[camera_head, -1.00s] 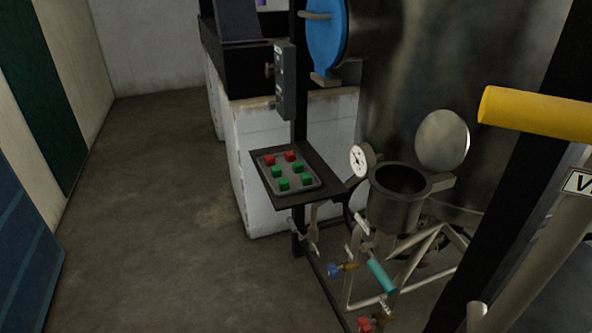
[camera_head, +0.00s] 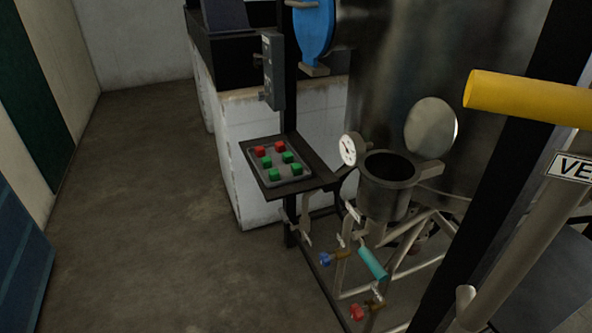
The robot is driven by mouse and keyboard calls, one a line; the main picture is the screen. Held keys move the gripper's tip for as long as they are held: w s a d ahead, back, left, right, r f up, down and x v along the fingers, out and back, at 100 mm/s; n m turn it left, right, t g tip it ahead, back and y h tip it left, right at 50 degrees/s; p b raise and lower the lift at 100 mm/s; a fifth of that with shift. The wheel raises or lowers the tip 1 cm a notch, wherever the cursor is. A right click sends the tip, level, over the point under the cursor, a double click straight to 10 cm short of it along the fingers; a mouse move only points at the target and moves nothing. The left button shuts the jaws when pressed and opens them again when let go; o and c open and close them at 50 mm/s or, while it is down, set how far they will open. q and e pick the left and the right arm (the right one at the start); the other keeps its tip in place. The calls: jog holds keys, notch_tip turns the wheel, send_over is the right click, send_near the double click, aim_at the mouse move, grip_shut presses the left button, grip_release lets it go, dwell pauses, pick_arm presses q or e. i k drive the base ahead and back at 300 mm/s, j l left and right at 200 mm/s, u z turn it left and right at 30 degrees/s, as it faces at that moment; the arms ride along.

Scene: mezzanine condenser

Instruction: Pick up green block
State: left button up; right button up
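Several green blocks lie on a grey tray (camera_head: 281,181) on a small dark shelf (camera_head: 318,178). One green block (camera_head: 288,157) is at the tray's right side, one green block (camera_head: 268,175) is at the near left, and one green block (camera_head: 296,169) is at the near right. Two red blocks, a left red block (camera_head: 260,151) and a right red block (camera_head: 280,146), sit at the tray's far end. Neither of my grippers is in view.
Right of the shelf stand a gauge (camera_head: 348,151), an open metal pot (camera_head: 389,205) and a large metal tank (camera_head: 385,95). A yellow bar (camera_head: 525,98) crosses the right side. Open floor (camera_head: 150,230) lies left of the shelf.

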aim_at(274, 174)
jog(key=i+j, duration=0.2)
jog(key=j, duration=0.15)
jog(key=i+j, duration=0.15)
jog(key=j, duration=0.15)
jog(key=i+j, duration=0.2)
jog(key=j, duration=0.15)
jog(key=z, duration=0.05)
